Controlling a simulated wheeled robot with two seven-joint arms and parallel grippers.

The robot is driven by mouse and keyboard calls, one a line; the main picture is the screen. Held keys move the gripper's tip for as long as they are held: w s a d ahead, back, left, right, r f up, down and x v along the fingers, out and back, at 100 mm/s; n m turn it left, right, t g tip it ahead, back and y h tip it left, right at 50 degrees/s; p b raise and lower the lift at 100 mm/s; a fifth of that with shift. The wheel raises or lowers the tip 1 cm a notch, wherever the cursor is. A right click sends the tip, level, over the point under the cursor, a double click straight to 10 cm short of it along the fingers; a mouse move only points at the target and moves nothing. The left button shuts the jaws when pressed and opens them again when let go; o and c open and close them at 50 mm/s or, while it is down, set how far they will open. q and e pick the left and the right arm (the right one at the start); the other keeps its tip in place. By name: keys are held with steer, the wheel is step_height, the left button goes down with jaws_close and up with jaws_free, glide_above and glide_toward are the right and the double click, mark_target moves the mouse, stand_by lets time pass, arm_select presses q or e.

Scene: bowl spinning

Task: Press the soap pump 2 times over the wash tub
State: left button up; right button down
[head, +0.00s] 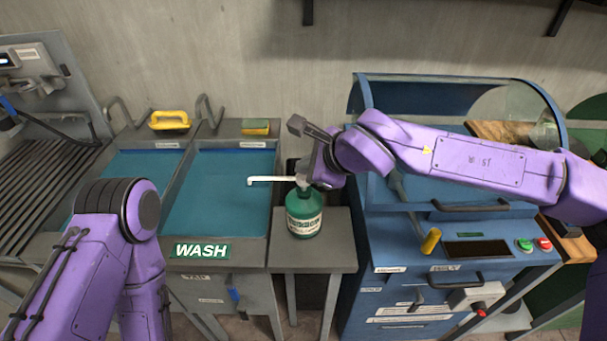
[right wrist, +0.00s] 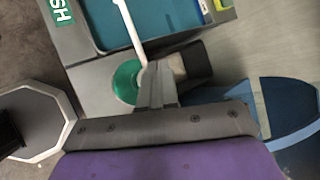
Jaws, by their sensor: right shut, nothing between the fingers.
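The green soap pump bottle (head: 304,212) stands upright on a small grey stand to the right of the wash tub. Its white spout (head: 268,179) points left, over the edge of the blue-floored wash tub (head: 215,215) with the WASH label. My right gripper (head: 308,180) is shut and empty at the top of the pump, and hides the pump head. In the right wrist view the shut fingers (right wrist: 157,85) lie over the green bottle (right wrist: 126,82) and the base of the spout (right wrist: 130,28). I cannot tell whether they touch. My left arm comes in at lower left; its gripper is not visible.
A second blue-floored tub (head: 140,170) adjoins the wash tub on the left. A yellow brush (head: 170,120) and a sponge (head: 256,127) lie at the tubs' back edge. A blue machine (head: 455,260) with a clear hood stands close on the right. The wash tub's floor is clear.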

steer(key=shift+f+b, duration=0.3)
steer(key=shift+f, duration=0.45)
stand_by(0.6)
steer(key=shift+r+p, duration=1.3)
steer(key=shift+p, duration=0.05)
steer(key=shift+r, duration=0.1)
steer(key=shift+w+r+p, duration=0.1)
steer(key=shift+r+p, duration=0.2)
steer(key=shift+p, duration=0.1)
step_height(320, 180, up, 4)
steer(key=p, duration=0.4)
steer(key=shift+r+p, duration=0.25)
steer(key=shift+p, duration=0.1)
steer(key=shift+f, duration=0.1)
